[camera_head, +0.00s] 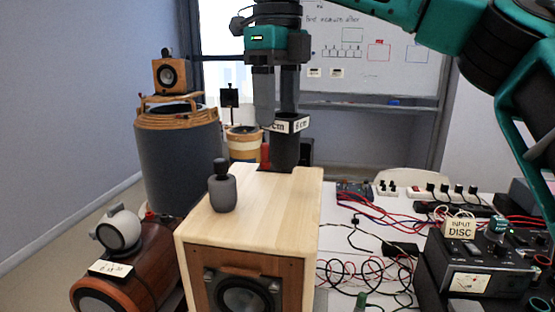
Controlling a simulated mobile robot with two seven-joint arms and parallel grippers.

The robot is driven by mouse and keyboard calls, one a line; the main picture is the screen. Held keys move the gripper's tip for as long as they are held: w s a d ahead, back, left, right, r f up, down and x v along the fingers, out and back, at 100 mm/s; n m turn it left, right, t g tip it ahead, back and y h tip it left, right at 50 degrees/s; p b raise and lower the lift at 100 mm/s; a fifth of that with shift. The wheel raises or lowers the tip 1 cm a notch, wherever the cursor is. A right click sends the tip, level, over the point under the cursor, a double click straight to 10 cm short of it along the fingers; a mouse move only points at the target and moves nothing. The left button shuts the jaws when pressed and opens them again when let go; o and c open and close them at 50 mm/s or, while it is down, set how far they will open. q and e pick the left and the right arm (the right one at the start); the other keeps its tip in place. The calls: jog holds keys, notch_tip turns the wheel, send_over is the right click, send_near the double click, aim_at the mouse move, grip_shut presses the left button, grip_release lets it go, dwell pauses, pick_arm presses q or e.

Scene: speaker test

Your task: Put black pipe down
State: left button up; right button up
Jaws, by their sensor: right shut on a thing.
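The black pipe (284,152) is a dark upright cylinder with a white label reading "6 cm" near its top. My right gripper (277,108) points straight down from the top middle and is shut on the pipe's upper end. The pipe's lower end shows at the back of the light wooden speaker box (262,195); I cannot tell if it touches the top. My left gripper is not in view.
A grey weight-like object (222,192) stands on the box's front left. A small red object (265,155) is just left of the pipe. A white table (345,240) with cables and an amplifier (480,265) is at right. A large dark cylinder speaker (180,155) stands behind left.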

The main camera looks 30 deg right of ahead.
aim_at(277, 156)
notch_tip(277, 156, down, 4)
jog(key=shift+f, duration=0.1)
notch_tip(277, 156, down, 4)
jog(key=shift+f+b, duration=0.15)
jog(key=shift+b, duration=0.15)
jog(key=o, duration=1.1)
notch_tip(277, 156, up, 12)
jog(key=shift+r+p, duration=0.1)
jog(key=shift+p, duration=0.7)
